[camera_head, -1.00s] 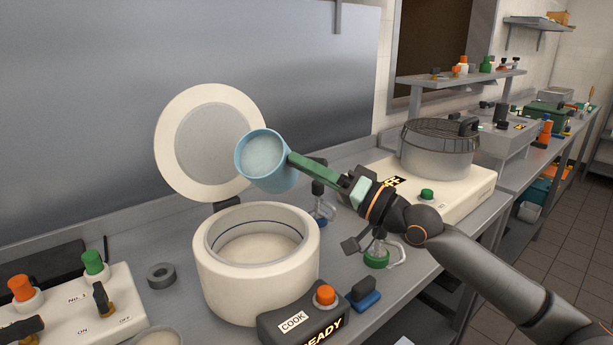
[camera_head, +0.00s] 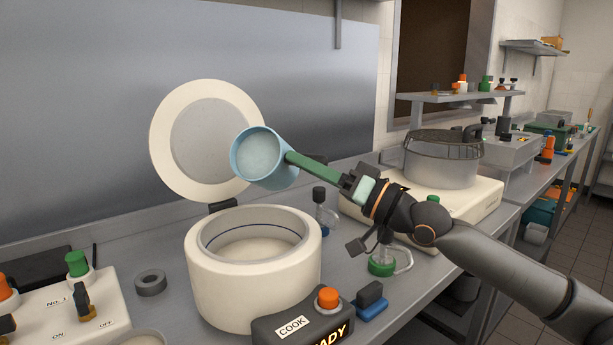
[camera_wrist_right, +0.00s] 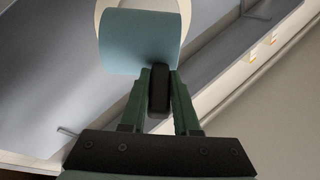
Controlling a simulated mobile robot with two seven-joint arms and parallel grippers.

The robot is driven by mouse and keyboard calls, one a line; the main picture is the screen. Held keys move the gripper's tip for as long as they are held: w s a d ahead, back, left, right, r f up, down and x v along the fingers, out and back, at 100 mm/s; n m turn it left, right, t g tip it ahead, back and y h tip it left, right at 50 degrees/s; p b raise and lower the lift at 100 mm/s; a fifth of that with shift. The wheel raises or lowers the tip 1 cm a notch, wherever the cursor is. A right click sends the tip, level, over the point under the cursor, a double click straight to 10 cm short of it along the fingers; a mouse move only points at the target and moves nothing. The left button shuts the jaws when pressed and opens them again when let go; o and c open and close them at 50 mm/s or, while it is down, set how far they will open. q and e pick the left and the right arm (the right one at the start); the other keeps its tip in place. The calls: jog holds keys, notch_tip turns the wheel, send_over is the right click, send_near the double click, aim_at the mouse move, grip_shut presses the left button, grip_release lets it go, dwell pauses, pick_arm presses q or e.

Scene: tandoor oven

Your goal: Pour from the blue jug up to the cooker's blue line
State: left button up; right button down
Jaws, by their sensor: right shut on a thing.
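The blue jug (camera_head: 281,170) is held above the cooker, tilted with its mouth facing the head camera and the left. Pale contents show inside its mouth; no stream shows below it. My right gripper (camera_head: 345,182) is shut on the jug's handle; the jug and the gripper (camera_wrist_right: 160,82) also show in the right wrist view. The white cooker (camera_head: 253,290) stands open on the counter, its round lid (camera_head: 170,180) raised behind. A blue line (camera_head: 250,222) runs around its inner wall, with a pale level below it. My left gripper is out of view.
A control box (camera_head: 300,328) marked COOK, with an orange button, sits at the cooker's front. A grey ring (camera_head: 150,283) lies to its left. A green-based glass vessel (camera_head: 382,267) and a steel pot (camera_head: 442,165) are to the right.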

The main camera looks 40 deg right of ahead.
jog(key=shift+a+f+n+b, duration=0.2)
jog(key=shift+n+b, duration=0.3)
jog(key=shift+b, duration=0.1)
jog(key=shift+s+d+f+b, duration=0.1)
jog(key=shift+d+b, duration=0.05)
jog(key=shift+b, duration=0.35)
jog(key=shift+n+p, duration=0.35)
jog(key=shift+n, duration=0.15)
jog(key=shift+f+n+y, duration=0.1)
jog(key=shift+n+y, duration=0.3)
jog(key=shift+y, duration=0.1)
jog(key=shift+s, duration=0.1)
dwell(0.7)
